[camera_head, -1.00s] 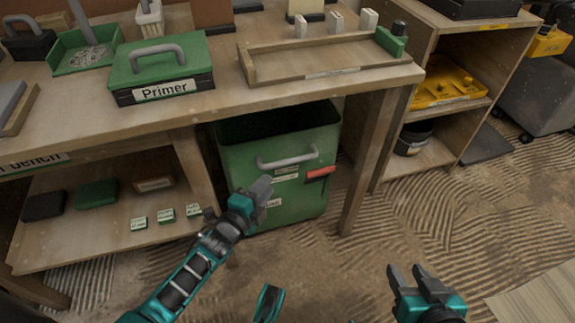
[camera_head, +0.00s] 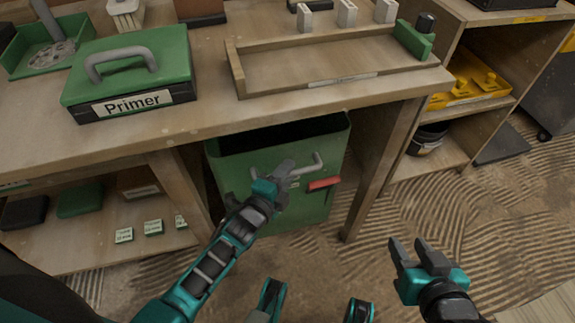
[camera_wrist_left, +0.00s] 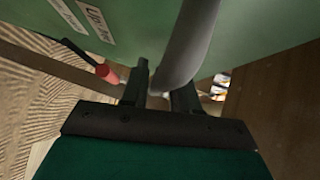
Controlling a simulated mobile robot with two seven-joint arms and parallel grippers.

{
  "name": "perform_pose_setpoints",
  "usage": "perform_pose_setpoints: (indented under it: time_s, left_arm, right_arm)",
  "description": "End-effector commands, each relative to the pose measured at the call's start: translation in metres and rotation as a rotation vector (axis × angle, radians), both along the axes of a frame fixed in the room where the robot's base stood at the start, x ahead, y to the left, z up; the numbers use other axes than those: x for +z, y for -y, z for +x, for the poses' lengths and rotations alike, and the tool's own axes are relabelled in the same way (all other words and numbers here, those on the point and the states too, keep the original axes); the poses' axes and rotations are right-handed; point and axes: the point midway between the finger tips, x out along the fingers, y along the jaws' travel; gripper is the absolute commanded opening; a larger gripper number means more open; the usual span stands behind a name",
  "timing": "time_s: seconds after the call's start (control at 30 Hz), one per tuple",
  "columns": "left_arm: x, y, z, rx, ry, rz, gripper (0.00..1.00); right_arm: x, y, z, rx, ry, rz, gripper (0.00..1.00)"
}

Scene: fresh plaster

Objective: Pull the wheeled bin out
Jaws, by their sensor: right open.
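The green wheeled bin (camera_head: 285,205) stands upright under the workbench, open at the top, with a grey bar handle (camera_head: 316,163) and a red tab (camera_head: 324,184) on its front. My left gripper (camera_head: 284,172) is at the left part of the handle. In the left wrist view the grey handle (camera_wrist_left: 190,40) runs down between my two close-set fingers (camera_wrist_left: 160,92), and they look shut on it. The bin's green front (camera_wrist_left: 145,30) fills the top there. My right gripper (camera_head: 405,250) is open and empty, right of the bin, above the floor.
The workbench (camera_head: 215,120) overhangs the bin, with a leg (camera_head: 375,185) close on its right and a lower shelf (camera_head: 90,240) on its left. A green Primer case (camera_head: 130,75) and a wooden tray (camera_head: 330,80) sit on top. Ridged floor (camera_head: 480,215) is clear at the right.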

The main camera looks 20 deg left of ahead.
Motion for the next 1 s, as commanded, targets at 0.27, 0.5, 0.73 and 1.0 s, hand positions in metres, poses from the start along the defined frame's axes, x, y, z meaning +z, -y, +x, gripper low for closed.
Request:
perform_pose_setpoints:
  time_s: [0.27,0.5,0.73,1.0]
  left_arm:
    - [-0.0004,0.0013,-0.0003,0.000,-0.001,-0.001,0.29]
    - [-0.0004,0.0012,-0.0003,0.000,0.000,-0.001,0.13]
    - [-0.0005,0.0012,-0.0003,0.000,-0.001,-0.001,0.00]
    - [-0.0005,0.0011,-0.0002,0.000,0.000,-0.001,0.00]
  right_arm:
    - [-0.0016,-0.0001,-0.0007,0.001,-0.005,0.000,0.43]
    - [-0.0065,0.0004,-0.0056,0.000,-0.020,-0.002,0.43]
    - [-0.0082,0.0013,-0.0070,-0.002,-0.024,-0.003,0.43]
    - [-0.0079,0.0020,-0.0062,-0.003,-0.022,-0.004,0.43]
